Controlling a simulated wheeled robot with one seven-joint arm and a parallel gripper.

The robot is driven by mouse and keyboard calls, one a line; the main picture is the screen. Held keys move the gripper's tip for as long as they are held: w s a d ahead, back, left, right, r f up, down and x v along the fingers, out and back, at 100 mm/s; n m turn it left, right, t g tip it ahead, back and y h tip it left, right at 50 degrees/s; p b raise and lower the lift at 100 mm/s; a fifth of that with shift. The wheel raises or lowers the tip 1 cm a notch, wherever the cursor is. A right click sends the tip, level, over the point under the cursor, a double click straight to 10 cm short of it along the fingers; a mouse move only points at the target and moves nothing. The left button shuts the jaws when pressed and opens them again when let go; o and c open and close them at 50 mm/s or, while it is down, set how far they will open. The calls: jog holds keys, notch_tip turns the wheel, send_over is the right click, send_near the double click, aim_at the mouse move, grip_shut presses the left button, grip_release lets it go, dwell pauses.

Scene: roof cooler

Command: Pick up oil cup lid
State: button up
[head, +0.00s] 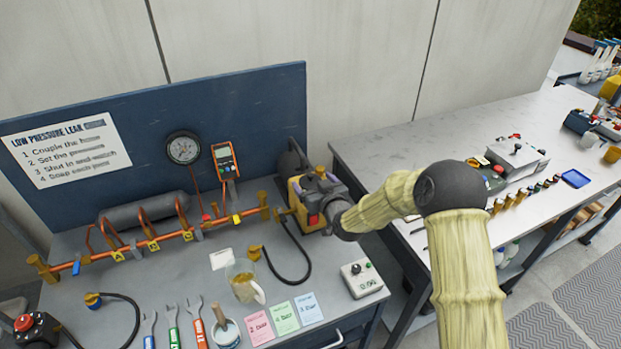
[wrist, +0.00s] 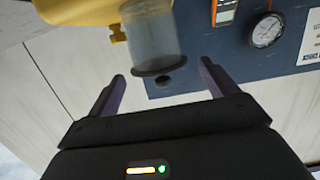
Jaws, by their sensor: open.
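The oil cup (wrist: 150,38) is a clear grey cylinder standing against a yellow machine body, seen inverted in the wrist view. Its lid (wrist: 158,69) is a dark round disc on the cup's end facing me, with a small dark round shape just beyond it. My gripper (wrist: 162,71) is open, with one finger on each side of the lid in the picture and visible gaps on both sides. I cannot tell how far the lid is in depth. In the head view the yellow and black machine (head: 308,190) stands on the bench, and my arm hides part of it.
A blue back panel (head: 260,110) with a gauge (head: 183,148) and orange meter (head: 225,160) stands behind. Copper pipework (head: 150,240), a mug (head: 243,280) and tools crowd the left bench. A second bench (head: 400,150) is at the right.

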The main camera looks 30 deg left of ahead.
jog(key=shift+p+x, duration=0.3)
jog(key=shift+x, duration=1.05)
jog(key=shift+c, duration=0.3)
jog(key=c, duration=1)
